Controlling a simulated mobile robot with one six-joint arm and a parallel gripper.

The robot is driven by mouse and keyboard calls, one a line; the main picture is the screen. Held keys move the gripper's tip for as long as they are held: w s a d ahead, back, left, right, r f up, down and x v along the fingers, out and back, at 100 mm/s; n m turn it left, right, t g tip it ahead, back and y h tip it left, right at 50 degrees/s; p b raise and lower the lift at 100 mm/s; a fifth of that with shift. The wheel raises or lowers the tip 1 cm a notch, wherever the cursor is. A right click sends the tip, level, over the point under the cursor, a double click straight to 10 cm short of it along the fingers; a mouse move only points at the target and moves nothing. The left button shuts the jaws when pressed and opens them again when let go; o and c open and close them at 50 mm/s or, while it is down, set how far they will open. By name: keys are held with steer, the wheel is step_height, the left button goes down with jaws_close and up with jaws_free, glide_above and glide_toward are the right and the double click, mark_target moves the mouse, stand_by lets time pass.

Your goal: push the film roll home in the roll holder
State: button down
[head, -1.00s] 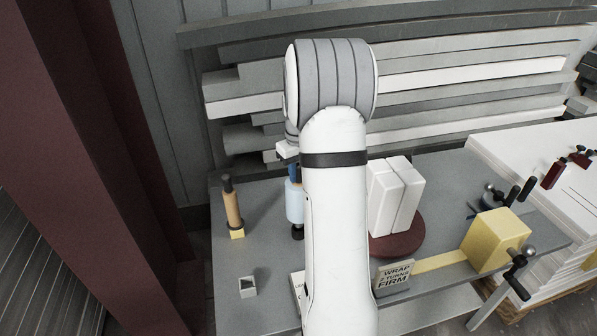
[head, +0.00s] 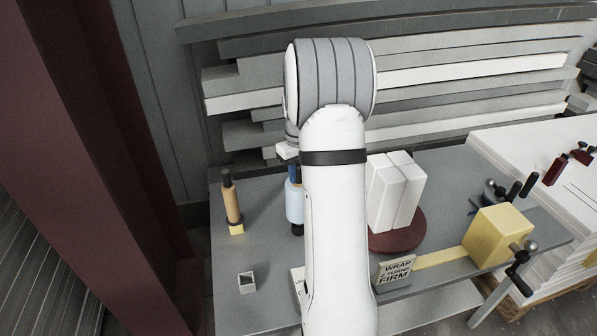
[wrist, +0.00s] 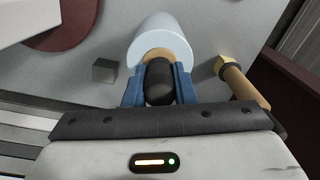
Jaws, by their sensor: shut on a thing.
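The film roll (head: 294,203) is a light blue cylinder with dark ends, upright beside my arm in the head view. In the wrist view the film roll (wrist: 160,42) points away from me. My gripper (wrist: 158,88) has its blue fingers shut around the roll's dark handle, above a tan core. In the head view my gripper (head: 295,173) is partly behind my arm. A small pale open-topped block (head: 247,282) stands at the front left and may be the roll holder; I cannot tell. The roll's far end is hidden in the wrist view.
A tan stick with a dark grip stands on a yellow base (head: 236,229) left of the roll. White boxes (head: 395,195) stand on a dark red disc (head: 408,238) at right. A sign (head: 395,271) and yellow block (head: 497,238) are farther right. A grey cube (wrist: 105,70) is near the roll.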

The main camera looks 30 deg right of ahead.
steer(key=shift+f+b, duration=0.8)
steer(key=shift+f, duration=0.45)
steer(key=c, duration=1.1)
jaws_free()
steer(key=shift+r, duration=0.1)
step_height(320, 180, up, 8)
steer(key=shift+f+b, duration=0.1)
steer(key=shift+b, duration=0.4)
